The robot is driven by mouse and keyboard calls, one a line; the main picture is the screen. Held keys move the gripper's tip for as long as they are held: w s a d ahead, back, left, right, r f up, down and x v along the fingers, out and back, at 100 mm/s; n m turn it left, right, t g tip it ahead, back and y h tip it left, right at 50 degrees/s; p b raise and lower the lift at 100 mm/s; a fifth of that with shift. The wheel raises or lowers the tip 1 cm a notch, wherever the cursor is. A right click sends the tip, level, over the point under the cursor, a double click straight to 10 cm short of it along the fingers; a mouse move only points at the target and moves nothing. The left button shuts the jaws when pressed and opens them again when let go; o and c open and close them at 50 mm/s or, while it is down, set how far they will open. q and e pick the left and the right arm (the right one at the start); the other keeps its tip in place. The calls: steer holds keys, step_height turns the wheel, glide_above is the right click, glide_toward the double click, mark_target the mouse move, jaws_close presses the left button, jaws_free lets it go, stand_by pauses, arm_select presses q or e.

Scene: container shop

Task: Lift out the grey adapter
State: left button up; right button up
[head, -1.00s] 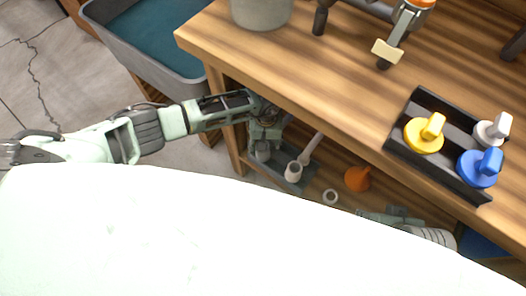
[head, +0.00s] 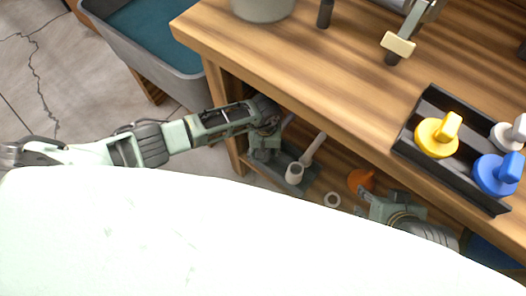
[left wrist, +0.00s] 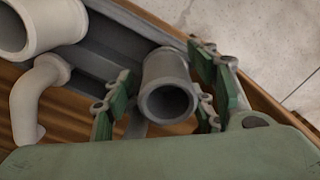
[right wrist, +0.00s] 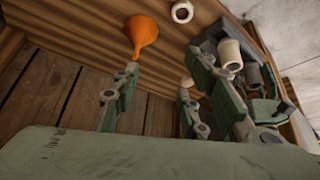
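The grey adapter (left wrist: 168,88), a hollow round pipe piece, stands in the grey tray (left wrist: 110,42), its open mouth facing the left wrist camera. My left gripper (left wrist: 160,100) is open around it, with fingers on both sides; a gap shows on the left side, and I cannot tell whether the right side touches. In the head view my left gripper (head: 265,138) reaches under the tabletop and mostly hides the adapter. My right gripper (right wrist: 155,98) is open and empty; in the head view it (head: 372,205) is over the lower shelf, right of the tray.
Pale pipe pieces (head: 294,173) stand beside the adapter in the tray. An orange funnel (right wrist: 143,33) and a white ring (right wrist: 182,11) lie on the lower shelf. The wooden tabletop (head: 290,75) overhangs; it bears a dark rack (head: 408,146) with yellow, blue and grey pieces.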

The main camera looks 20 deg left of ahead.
arm_select(q)
steer(key=c, duration=1)
steer(key=shift+c, duration=0.2)
steer(key=shift+r, duration=0.1)
